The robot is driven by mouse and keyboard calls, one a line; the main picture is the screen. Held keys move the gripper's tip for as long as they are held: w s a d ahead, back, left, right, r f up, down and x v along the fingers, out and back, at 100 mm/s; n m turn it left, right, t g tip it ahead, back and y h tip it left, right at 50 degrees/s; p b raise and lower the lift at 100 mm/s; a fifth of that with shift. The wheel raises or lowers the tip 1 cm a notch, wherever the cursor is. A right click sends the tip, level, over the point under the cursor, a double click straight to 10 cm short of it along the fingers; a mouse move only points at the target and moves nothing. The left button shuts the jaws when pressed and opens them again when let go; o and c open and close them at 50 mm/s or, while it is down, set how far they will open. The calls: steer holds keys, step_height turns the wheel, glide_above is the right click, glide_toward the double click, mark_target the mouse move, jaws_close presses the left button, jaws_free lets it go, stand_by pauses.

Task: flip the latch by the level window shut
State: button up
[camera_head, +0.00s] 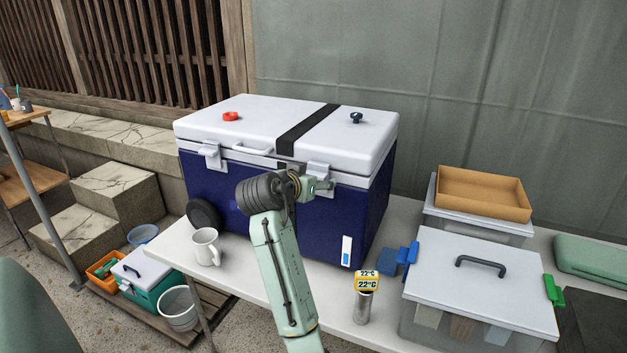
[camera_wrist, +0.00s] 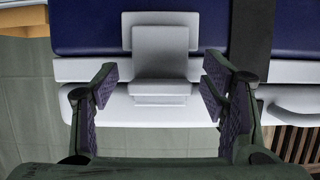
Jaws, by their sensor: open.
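A dark blue cooler (camera_head: 300,215) with a white lid (camera_head: 225,122) stands on the white table. The level window (camera_head: 346,250) is a narrow pale strip low on its front, at the right. The white latch by it (camera_head: 319,170) sits at the lid seam above, partly hidden by my arm. In the wrist view this latch (camera_wrist: 160,62) shows upside down, a plate on the blue wall with a flap. My gripper (camera_wrist: 160,85) is open, its fingers either side of the latch, with nothing held. It also shows in the head view (camera_head: 322,186). Whether the flap is fastened I cannot tell.
A second latch (camera_head: 210,155) is at the left of the cooler front. A black strap (camera_head: 307,130) crosses the lid. A white mug (camera_head: 206,246), a thermometer stand (camera_head: 363,305) and a clear bin (camera_head: 478,285) stand on the table.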

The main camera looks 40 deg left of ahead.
steer(key=v, duration=1.2)
stand_by(0.3)
